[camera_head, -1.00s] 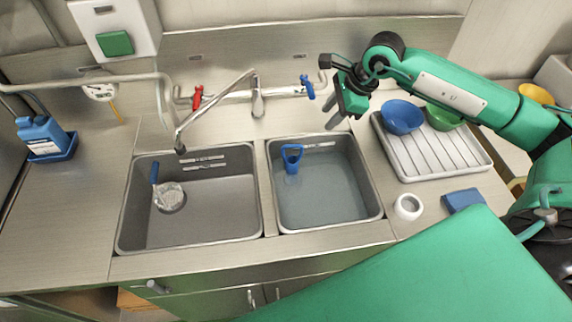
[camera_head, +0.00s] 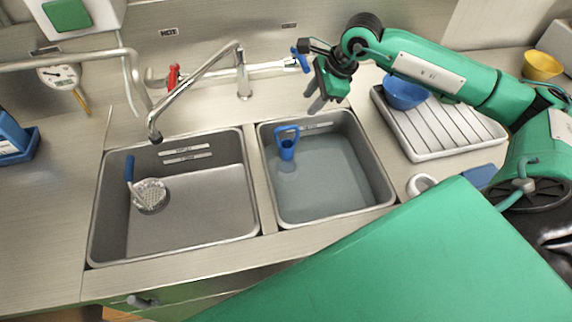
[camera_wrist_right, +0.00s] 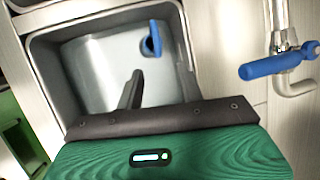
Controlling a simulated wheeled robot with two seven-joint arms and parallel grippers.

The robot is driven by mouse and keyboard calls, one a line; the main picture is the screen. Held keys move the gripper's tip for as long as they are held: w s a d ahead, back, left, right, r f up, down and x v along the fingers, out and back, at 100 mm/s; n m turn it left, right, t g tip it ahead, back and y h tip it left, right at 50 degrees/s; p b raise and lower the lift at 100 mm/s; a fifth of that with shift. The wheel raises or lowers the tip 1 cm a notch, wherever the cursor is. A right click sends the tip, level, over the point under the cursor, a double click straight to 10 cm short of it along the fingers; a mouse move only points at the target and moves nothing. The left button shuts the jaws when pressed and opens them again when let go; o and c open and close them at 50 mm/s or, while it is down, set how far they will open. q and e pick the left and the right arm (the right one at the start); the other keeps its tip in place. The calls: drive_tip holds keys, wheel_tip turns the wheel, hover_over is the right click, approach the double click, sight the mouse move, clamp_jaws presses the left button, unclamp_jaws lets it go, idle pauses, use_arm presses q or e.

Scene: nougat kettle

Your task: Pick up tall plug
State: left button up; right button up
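The tall plug, blue with a looped handle (camera_head: 287,150), stands upright in the water at the back left of the right sink basin (camera_head: 330,210). It also shows in the right wrist view (camera_wrist_right: 153,42), near the basin's edge. My right gripper (camera_head: 318,98) hangs over the back rim of that basin, above and to the right of the plug and apart from it. My left gripper is not in view.
A faucet (camera_head: 195,85) with red (camera_head: 172,78) and blue (camera_head: 299,60) handles stands behind the basins. The left basin (camera_head: 200,215) holds a strainer (camera_head: 149,194). At right are a drying rack (camera_head: 440,135) with a blue bowl (camera_head: 404,92), and a white ring-shaped item (camera_head: 420,184).

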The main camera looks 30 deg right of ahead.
sight(294, 126)
drive_tip(key=p+x, duration=0.2)
drive_tip(key=x, duration=0.7)
drive_tip(key=shift+s, duration=0.15)
drive_tip(key=p+x, duration=0.2)
drive_tip(key=x, duration=0.2)
drive_tip(key=shift+a+f+p, duration=0.1)
drive_tip(key=shift+f+p, duration=0.2)
drive_tip(key=shift+f, duration=0.45)
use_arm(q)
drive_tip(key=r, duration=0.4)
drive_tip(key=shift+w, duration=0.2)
use_arm(e)
clamp_jaws()
